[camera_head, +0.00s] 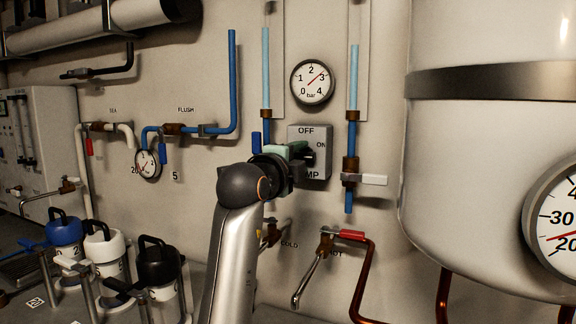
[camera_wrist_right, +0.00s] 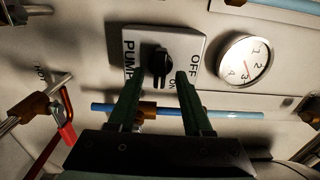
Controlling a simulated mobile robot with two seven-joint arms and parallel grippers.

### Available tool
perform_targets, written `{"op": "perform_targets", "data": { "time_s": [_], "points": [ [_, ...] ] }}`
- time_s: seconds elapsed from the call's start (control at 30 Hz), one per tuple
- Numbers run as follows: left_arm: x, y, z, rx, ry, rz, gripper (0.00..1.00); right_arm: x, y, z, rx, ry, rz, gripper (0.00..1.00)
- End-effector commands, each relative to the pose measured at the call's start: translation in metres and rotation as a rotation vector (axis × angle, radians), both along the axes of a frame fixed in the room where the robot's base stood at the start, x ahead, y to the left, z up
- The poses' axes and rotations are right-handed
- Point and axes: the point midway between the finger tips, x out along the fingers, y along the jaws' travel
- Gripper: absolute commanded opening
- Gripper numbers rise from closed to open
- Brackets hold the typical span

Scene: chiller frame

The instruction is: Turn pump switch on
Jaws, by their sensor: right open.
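The pump switch box (camera_head: 322,170) is a grey plate on the wall, marked OFF at the top and ON at the right. Its PUMP label is partly hidden by my right gripper (camera_head: 302,152) in the head view. In the wrist view the plate (camera_wrist_right: 190,38) shows a black knob (camera_wrist_right: 158,66). The green fingers of my right gripper (camera_wrist_right: 158,76) are open, one to each side of the knob in the picture. I cannot tell whether they touch it or which label the knob points to. My left gripper is not in view.
A pressure gauge (camera_head: 312,82) sits above the switch. A red-handled valve (camera_head: 347,235) is below. A large tank (camera_head: 480,150) stands at the right; lidded bottles (camera_head: 103,245) stand lower left.

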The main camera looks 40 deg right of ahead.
Motion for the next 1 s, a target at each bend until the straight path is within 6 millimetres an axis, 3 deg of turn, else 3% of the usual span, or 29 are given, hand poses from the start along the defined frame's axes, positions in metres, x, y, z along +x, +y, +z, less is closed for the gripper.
{"op": "perform_targets", "data": {
  "time_s": [0.3, 0.5, 0.7, 1.0],
  "points": [
    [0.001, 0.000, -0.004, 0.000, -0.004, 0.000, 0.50, -0.030, 0.058, -0.001, 0.000, -0.001, 0.001, 0.50],
    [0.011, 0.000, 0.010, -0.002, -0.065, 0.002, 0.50, -0.044, 0.085, 0.000, 0.000, -0.001, 0.000, 0.50],
    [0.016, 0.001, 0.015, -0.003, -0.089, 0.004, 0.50, -0.051, 0.097, 0.000, 0.002, -0.001, -0.001, 0.50],
    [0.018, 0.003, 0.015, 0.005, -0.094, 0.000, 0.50, -0.051, 0.098, 0.000, 0.002, -0.001, -0.001, 0.50]
  ]
}}
